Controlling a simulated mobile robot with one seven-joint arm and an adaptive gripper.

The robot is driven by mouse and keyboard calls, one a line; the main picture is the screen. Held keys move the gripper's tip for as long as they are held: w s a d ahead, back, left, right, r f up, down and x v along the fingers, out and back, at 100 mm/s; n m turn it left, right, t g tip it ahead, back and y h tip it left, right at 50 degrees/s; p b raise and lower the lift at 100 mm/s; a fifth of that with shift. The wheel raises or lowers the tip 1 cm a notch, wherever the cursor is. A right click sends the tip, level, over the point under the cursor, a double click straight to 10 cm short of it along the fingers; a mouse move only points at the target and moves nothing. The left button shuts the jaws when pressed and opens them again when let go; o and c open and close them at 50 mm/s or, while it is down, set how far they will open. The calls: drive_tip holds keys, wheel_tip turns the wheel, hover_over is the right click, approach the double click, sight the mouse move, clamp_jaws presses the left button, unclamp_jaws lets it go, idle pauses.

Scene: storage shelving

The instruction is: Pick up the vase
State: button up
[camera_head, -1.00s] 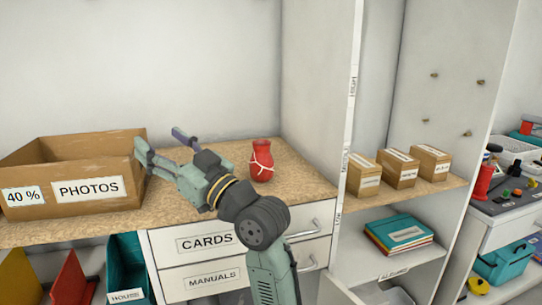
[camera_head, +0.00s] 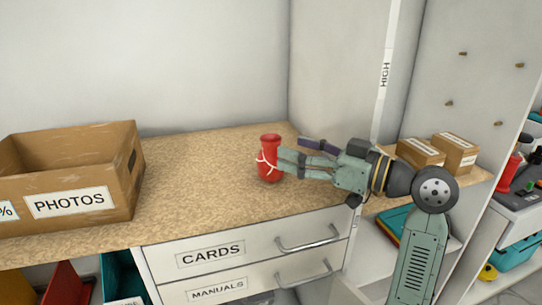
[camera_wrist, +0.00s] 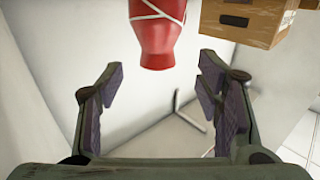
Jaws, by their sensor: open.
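The red vase (camera_head: 268,145) stands upright on the speckled worktop and has a pale string around its middle. My gripper (camera_head: 290,148) reaches in from the right at about the vase's height, with its fingers apart. The nearer finger overlaps the vase's right side in the head view; I cannot tell if it touches. In the wrist view the vase (camera_wrist: 155,38) appears upside down at the top centre, beyond the gap of my open, empty gripper (camera_wrist: 158,70). Its upper part there is cut off by the frame.
A cardboard PHOTOS box (camera_head: 70,203) stands left of the vase; its corner shows in the wrist view (camera_wrist: 245,20). The worktop (camera_head: 200,190) between them is clear. A tall white panel (camera_head: 345,70) rises behind my gripper. Small boxes (camera_head: 455,155) sit on the right shelf.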

sight(280, 142)
drive_tip(key=x, duration=0.2)
drive_tip(key=p+x, duration=0.1)
drive_tip(key=x, duration=0.1)
drive_tip(key=p+x, duration=0.1)
drive_tip(key=x, duration=0.1)
drive_tip(key=shift+w+a+r, duration=0.25)
drive_tip(key=shift+w, duration=0.05)
drive_tip(key=shift+c, duration=0.5)
drive_tip(key=c, duration=1.3)
drive_tip(key=shift+o, duration=0.2)
drive_tip(key=shift+r, duration=0.1)
